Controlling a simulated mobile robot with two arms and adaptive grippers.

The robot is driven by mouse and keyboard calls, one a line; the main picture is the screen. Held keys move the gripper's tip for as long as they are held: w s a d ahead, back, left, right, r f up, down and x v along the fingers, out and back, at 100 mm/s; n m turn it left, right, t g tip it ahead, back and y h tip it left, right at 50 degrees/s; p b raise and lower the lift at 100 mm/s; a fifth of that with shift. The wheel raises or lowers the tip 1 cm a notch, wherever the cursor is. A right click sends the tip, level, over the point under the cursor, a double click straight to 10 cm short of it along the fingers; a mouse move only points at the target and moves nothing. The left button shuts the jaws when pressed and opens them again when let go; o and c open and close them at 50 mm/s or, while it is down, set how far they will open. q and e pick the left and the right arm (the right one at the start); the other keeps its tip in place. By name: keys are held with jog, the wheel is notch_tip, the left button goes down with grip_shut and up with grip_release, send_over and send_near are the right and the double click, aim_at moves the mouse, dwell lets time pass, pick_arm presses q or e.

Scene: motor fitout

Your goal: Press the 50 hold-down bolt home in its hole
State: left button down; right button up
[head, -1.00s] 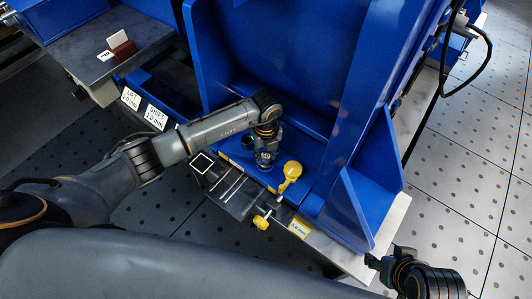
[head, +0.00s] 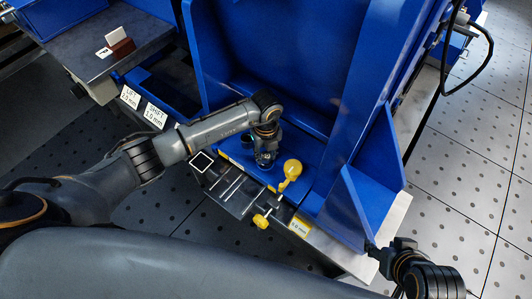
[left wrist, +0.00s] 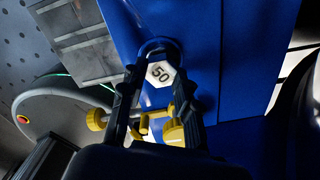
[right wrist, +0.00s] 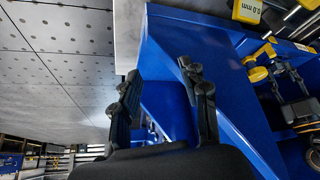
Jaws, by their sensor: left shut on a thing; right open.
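The 50 hold-down bolt (left wrist: 160,73) shows in the left wrist view as a pale hexagonal head marked "50", close against the blue motor foot (left wrist: 210,50). My left gripper (left wrist: 158,58) is shut on it, one finger on each side of the head. In the head view my left gripper (head: 265,158) points down at the blue foot, and it hides the bolt and its hole there. How deep the bolt sits cannot be told. My right gripper (right wrist: 162,85) is open and empty beside a blue gusset; it also shows in the head view (head: 373,250) at the lower right.
A yellow knob (head: 292,168) stands just right of my left gripper, with a second yellow knob (head: 261,221) in front. Tall blue walls (head: 345,90) rise behind and to the right. White signs (head: 155,116) stand at the left. The tiled floor (head: 460,190) at right is open.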

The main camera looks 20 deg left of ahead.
aim_at(266, 157)
pick_arm(q)
jog(key=shift+f, duration=0.15)
pick_arm(e)
jog(key=shift+w+a+r, duration=0.1)
jog(key=shift+w+a, duration=0.05)
jog(key=shift+w, duration=0.2)
pick_arm(q)
jog(key=shift+f, duration=0.1)
pick_arm(e)
jog(key=shift+w+a+r+t, duration=0.1)
jog(key=shift+w+t, duration=0.2)
jog(key=shift+t, duration=0.1)
pick_arm(q)
jog(key=c, duration=0.9)
grip_release()
notch_tip(266, 157, up, 12)
pick_arm(e)
jog(key=shift+s, duration=0.1)
